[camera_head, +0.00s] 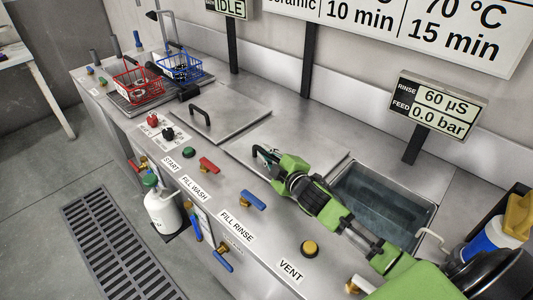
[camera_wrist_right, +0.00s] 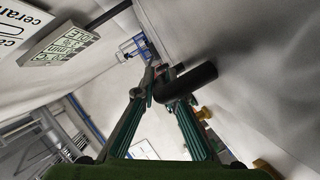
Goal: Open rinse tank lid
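The rinse tank (camera_head: 385,205) shows as an uncovered opening with bluish water in it, at the right of the bench. A flat steel lid (camera_head: 318,158) lies to the left of this opening. My right gripper (camera_head: 264,154) reaches over the tank to the lid's dark handle, which it mostly hides. In the right wrist view the two fingers (camera_wrist_right: 161,88) converge on the black handle bar (camera_wrist_right: 195,82) and look closed on it. My left gripper is not in view.
A second lid with a black handle (camera_head: 202,112) lies flat further left. Red (camera_head: 138,84) and blue (camera_head: 180,70) baskets stand at the far end. Valves, including a blue lever (camera_head: 254,201), line the front edge. A blue-and-white bottle (camera_head: 485,245) stands at the right.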

